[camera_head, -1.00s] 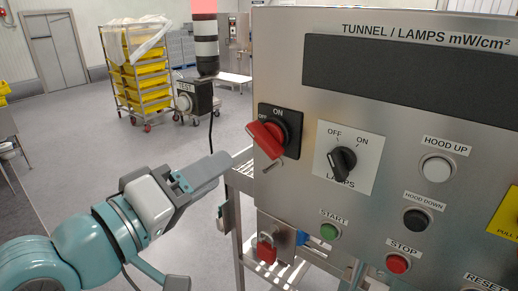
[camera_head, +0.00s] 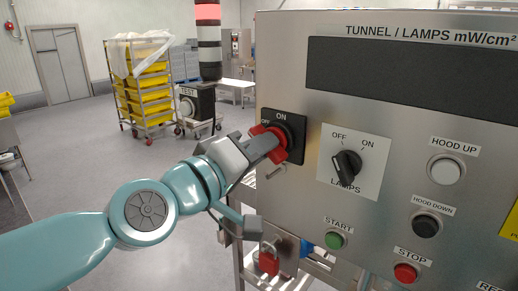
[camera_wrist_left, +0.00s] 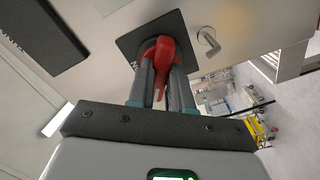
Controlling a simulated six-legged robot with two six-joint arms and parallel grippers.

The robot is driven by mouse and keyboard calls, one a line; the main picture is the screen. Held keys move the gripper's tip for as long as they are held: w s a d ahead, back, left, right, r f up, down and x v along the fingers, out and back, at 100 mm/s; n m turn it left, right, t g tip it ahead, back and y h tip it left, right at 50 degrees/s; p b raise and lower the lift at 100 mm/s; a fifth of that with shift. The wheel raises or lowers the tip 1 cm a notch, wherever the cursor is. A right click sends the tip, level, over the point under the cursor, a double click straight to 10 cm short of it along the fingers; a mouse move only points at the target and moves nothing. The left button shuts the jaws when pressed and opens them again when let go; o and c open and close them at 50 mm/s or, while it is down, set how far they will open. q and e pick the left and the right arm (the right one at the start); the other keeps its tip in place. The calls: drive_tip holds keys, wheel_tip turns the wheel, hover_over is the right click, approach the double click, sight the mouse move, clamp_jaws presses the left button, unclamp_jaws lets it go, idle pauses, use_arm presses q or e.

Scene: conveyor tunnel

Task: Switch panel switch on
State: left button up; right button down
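The red rotary switch (camera_head: 259,130) sits on a black plate (camera_head: 298,138) marked ON at the top and OFF at the left, on the panel's left side. My left gripper (camera_head: 274,142) is at the switch and covers the middle of its handle. In the left wrist view, the red handle (camera_wrist_left: 162,58) lies between the two fingers (camera_wrist_left: 163,80). I cannot tell whether they press on it. The handle's exact angle is partly hidden. My right gripper is not in view.
Right of the red switch is a black LAMPS selector (camera_head: 347,165). Buttons beside and below it include START (camera_head: 334,241), STOP (camera_head: 405,273) and HOOD UP (camera_head: 446,170). A red padlock (camera_head: 268,263) hangs below my arm. A rack of yellow trays (camera_head: 147,92) stands behind at the left.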

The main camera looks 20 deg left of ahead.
use_arm(q)
clamp_jaws()
drive_tip(key=m+p, duration=0.2)
drive_tip(key=m, duration=0.8)
drive_tip(key=shift+m+p, duration=0.3)
drive_tip(key=shift+m, duration=0.3)
drive_tip(key=o, duration=0.6)
unclamp_jaws()
drive_tip(key=shift+s, duration=0.1)
drive_tip(key=shift+a, duration=0.1)
